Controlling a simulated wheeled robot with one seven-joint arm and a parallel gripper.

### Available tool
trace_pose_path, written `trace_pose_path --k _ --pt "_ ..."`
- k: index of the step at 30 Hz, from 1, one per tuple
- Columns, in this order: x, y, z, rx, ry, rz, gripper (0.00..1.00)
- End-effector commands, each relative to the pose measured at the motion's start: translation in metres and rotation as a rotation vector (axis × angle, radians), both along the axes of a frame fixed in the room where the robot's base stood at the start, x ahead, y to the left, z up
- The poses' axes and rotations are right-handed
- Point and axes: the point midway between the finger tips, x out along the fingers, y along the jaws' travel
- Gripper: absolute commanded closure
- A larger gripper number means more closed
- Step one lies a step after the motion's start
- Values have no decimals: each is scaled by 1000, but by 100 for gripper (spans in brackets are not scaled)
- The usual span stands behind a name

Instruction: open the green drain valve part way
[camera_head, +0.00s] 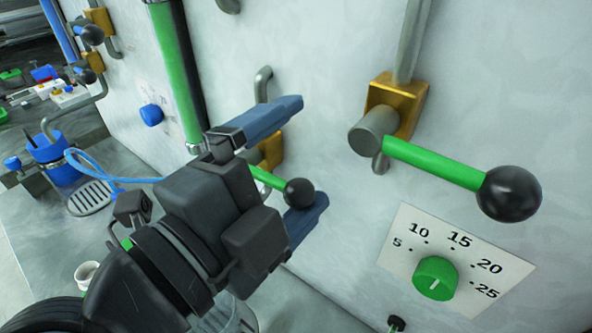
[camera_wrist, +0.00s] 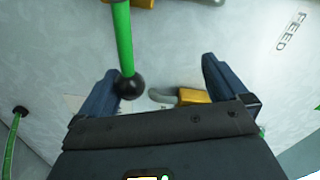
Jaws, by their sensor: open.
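A valve with a brass body (camera_head: 270,150) and a green lever ending in a black ball (camera_head: 299,192) is mounted on the pale wall. No drain label is readable. My gripper (camera_head: 297,160) is open, with blue fingers above and below this lever. The ball is close to the lower finger; I cannot tell whether they touch. In the wrist view the green lever (camera_wrist: 123,38) runs down from the top, and its ball (camera_wrist: 130,86) lies beside the left finger. My gripper (camera_wrist: 160,85) is not closed on it.
A second green-levered valve (camera_head: 435,163) stands at upper right, above a green dial (camera_head: 436,278). A green vertical column (camera_head: 176,65) is above my gripper. A blue container (camera_head: 55,158) and a small white cup (camera_head: 86,274) are at left. A FEED label (camera_wrist: 290,31) shows.

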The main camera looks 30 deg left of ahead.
Motion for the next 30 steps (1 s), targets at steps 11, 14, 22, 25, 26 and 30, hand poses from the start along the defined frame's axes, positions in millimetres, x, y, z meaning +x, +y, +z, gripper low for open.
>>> trace_pose_path --k 11,14,22,25,26,30 --pt "0 6 13 3 -2 2 0" --pt "0 8 16 1 -1 3 0" --pt "1 13 23 2 -1 3 0" --pt "0 14 23 1 -1 3 0" --pt "0 14 23 1 -1 3 0" --pt "1 14 23 1 0 2 0"
